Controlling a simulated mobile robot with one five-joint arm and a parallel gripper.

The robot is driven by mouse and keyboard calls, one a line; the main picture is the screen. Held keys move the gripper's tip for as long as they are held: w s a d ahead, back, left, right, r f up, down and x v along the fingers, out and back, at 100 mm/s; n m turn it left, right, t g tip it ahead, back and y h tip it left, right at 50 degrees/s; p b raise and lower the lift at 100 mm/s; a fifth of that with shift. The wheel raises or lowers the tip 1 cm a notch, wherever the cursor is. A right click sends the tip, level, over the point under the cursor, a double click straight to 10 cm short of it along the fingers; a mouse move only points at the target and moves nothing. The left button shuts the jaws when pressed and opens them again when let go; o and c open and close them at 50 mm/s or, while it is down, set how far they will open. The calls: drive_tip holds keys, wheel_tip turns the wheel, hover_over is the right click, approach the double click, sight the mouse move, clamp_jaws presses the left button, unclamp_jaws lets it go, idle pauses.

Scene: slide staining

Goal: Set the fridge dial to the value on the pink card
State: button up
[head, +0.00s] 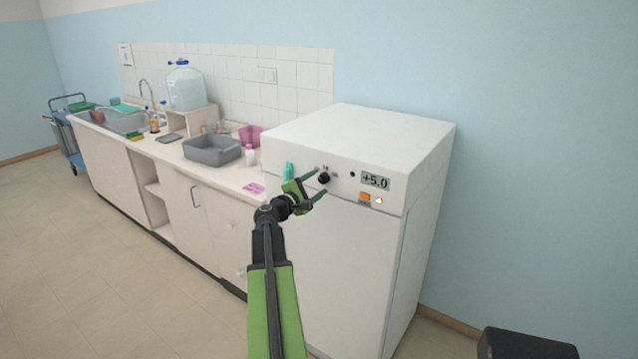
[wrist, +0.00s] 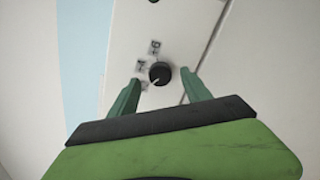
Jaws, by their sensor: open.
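The white fridge (head: 345,270) stands at the right end of the counter. Its display (head: 375,182) reads +5.0. The black dial (head: 324,178) is on the front panel, left of the display; in the wrist view the dial (wrist: 160,73) shows a pale pointer line and small markings beside it, too blurred to read surely. My gripper (head: 322,181) is open in front of the panel, with its green fingers on either side of the dial; I cannot tell whether they touch it. The pink card (head: 254,188) lies on the counter near the fridge; its writing is too small to read.
An orange switch (head: 365,197) and a small lit lamp (head: 379,201) sit below the display. A grey basin (head: 212,150) and a white bottle (head: 250,155) stand on the counter. The floor in front is clear.

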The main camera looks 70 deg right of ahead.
drive_tip(key=v, duration=1.5)
drive_tip(key=shift+a, duration=0.1)
drive_tip(key=w+a+n+t, duration=0.1)
drive_tip(key=w+a+t, duration=0.1)
drive_tip(key=w+a, duration=0.45)
drive_tip(key=w+a+n+t, duration=0.2)
drive_tip(key=w+a+t, duration=0.15)
drive_tip(key=w, duration=0.55)
drive_tip(key=w+a+f+t+y, duration=0.1)
drive_tip(key=w+a+f+y, duration=0.1)
drive_tip(key=w+a+f, duration=0.5)
drive_tip(key=w+a+f+t+y, duration=0.2)
drive_tip(key=w+a, duration=0.2)
drive_tip(key=a, duration=0.6)
drive_tip(key=w+a+f+m+y, duration=0.15)
drive_tip(key=a+f+y, duration=0.35)
drive_tip(key=a, duration=0.8)
drive_tip(key=s+a+f+m+g+y, duration=0.2)
drive_tip(key=s+a+f+y, duration=0.1)
drive_tip(key=a, duration=0.8)
drive_tip(key=s+a+f+m+g+y, duration=0.2)
drive_tip(key=a+f+y, duration=0.3)
drive_tip(key=a, duration=0.7)
drive_tip(key=shift+s+f+m, duration=0.35)
drive_tip(key=shift+f, duration=0.55)
